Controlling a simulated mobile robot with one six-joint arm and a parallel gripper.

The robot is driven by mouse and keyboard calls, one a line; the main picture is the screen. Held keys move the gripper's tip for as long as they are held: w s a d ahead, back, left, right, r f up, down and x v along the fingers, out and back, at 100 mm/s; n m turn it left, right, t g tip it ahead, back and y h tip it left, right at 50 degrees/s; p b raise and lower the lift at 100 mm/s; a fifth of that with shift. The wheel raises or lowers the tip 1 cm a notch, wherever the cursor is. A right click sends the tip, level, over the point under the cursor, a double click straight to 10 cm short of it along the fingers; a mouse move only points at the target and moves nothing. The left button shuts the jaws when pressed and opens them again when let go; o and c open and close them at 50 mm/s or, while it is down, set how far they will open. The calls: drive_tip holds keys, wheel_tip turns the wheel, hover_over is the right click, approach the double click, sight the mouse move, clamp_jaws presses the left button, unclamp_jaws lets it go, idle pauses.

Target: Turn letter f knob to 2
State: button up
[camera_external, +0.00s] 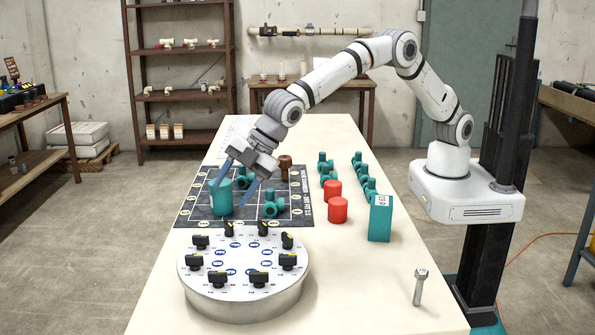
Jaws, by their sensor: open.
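A round silver panel (243,301) stands at the near left of the table. Several black knobs with yellow marks sit in a ring on its top, with blue labels inside the ring. The labels are too small to read, so I cannot tell which knob is letter f or where it points. My gripper (234,190) is open, its two blue fingers pointing down above the dark grid mat behind the panel. A teal cylinder (221,197) stands by its left finger; I cannot tell whether they touch. The gripper is apart from the knobs.
The dark grid mat (190,208) holds teal valve pieces (271,205) and a brown piece (285,167). Red cylinders (338,210), a teal box (381,218) and more teal valves stand to the right. A silver bolt (420,287) stands at the near right. Table space right of the panel is clear.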

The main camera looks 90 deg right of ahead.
sight(229, 222)
drive_tip(key=shift+w+a+f+m+g+p, duration=0.15)
drive_tip(key=shift+a+f+m+g+p, duration=0.4)
drive_tip(key=shift+f+m+p, duration=0.75)
drive_tip(key=shift+w+a+f+m+g+p, duration=0.15)
drive_tip(key=shift+a+f+m+g+p, duration=0.5)
drive_tip(key=shift+m+p, duration=1)
drive_tip(key=shift+w+a+f+m+g+p, duration=0.15)
drive_tip(key=shift+a+f+m+g+p, duration=0.2)
drive_tip(key=shift+f+m+p, duration=1.15)
drive_tip(key=shift+r+m+b, duration=0.25)
drive_tip(key=shift+r+b, duration=0.05)
drive_tip(key=shift+r, duration=0.05)
drive_tip(key=shift+c, duration=0.3)
drive_tip(key=c, duration=0.9)
